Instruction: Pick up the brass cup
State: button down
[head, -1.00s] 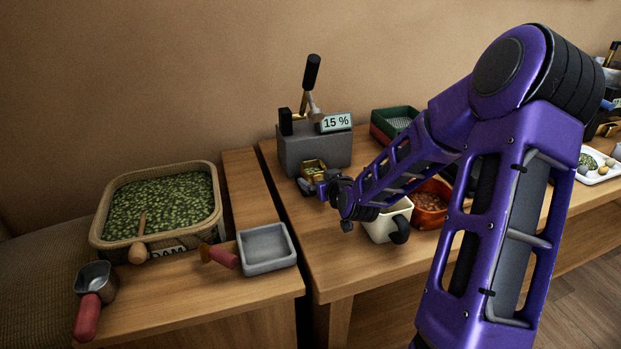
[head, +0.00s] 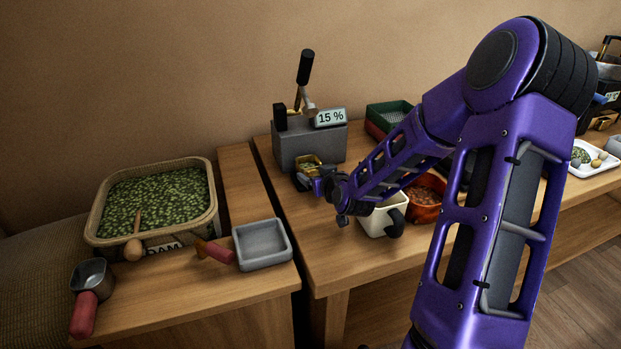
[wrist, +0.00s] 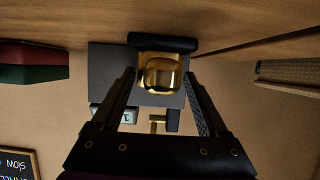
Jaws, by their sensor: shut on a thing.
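The brass cup (head: 308,161) is at the front of a grey machine on the right-hand table. In the wrist view the brass cup (wrist: 160,74) shows shiny and gold between the two fingers. My gripper (wrist: 159,85) is shut on it, with a finger on each side. In the head view my gripper (head: 311,180) is small and dark, and partly hides the cup. I cannot tell whether the cup still touches what is under it.
The grey machine (head: 298,150) with a lever and a "15 %" sign stands right behind the cup. A grey tray (head: 262,246) and a basin (head: 150,238) of green bits are at left.

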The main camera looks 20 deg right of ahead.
aim_at(316, 174)
notch_tip(316, 174, up, 10)
jog(key=p, duration=0.2)
jog(key=shift+p, duration=0.35)
dwell(0.8)
